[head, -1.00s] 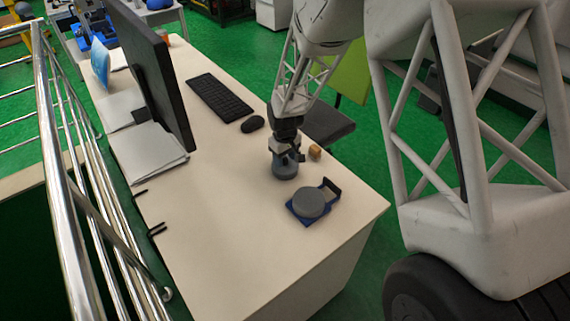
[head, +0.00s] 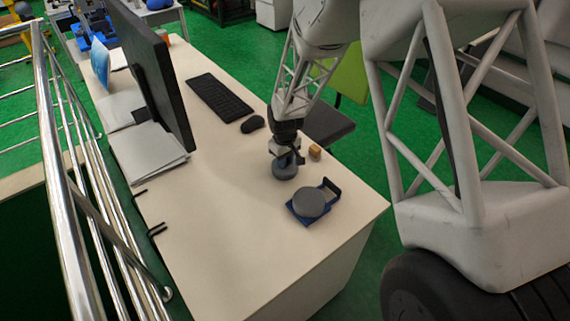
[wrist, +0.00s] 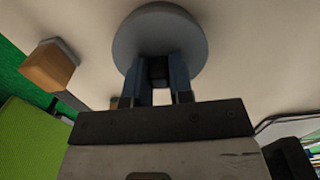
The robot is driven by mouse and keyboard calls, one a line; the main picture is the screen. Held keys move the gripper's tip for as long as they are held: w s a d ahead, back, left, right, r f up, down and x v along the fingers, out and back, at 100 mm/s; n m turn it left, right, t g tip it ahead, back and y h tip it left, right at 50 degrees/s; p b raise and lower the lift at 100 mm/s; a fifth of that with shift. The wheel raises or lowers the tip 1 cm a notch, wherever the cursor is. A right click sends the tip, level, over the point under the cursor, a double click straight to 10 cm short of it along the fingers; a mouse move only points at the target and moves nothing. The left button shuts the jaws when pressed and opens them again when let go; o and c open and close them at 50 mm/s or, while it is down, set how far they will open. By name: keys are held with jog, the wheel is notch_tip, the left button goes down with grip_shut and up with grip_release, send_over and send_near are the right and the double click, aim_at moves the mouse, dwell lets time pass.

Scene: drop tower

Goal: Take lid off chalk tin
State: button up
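A round grey tin (head: 284,172) stands on the desk below my gripper in the head view. In the wrist view its round grey lid (wrist: 190,28) shows from above, with a small dark knob (wrist: 159,68) in front. My gripper (wrist: 160,72) points down at it, with one bluish finger on each side of the knob, seemingly touching it. In the head view my gripper (head: 287,160) is right over the tin. The lid hides most of the tin in the wrist view, and I see no gap under the lid.
A grey disc on a blue base (head: 313,205) with a dark bracket lies close by, towards the desk's near edge. A small wooden block (head: 315,152) sits right of my gripper. A mouse (head: 252,124), keyboard (head: 220,97) and monitor (head: 150,75) stand farther back. The front left desk is clear.

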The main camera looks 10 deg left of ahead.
grip_shut()
jog(key=shift+r, duration=0.1)
jog(key=shift+r, duration=0.65)
notch_tip(320, 180, up, 2)
jog(key=shift+r, duration=0.1)
jog(key=s+d, duration=0.2)
jog(key=s, duration=0.3)
jog(key=s+d+r, duration=0.1)
jog(key=s+d, duration=0.1)
jog(key=s, duration=0.3)
jog(key=s+d, duration=0.2)
jog(key=s, duration=0.2)
jog(key=shift+s+r, duration=0.15)
jog(key=shift+s, duration=0.25)
jog(key=a+f, duration=0.1)
jog(key=a, duration=0.7)
jog(key=a+f, duration=0.1)
jog(key=a, duration=0.4)
jog(key=shift+w+f, duration=0.3)
jog(key=shift+f, duration=0.05)
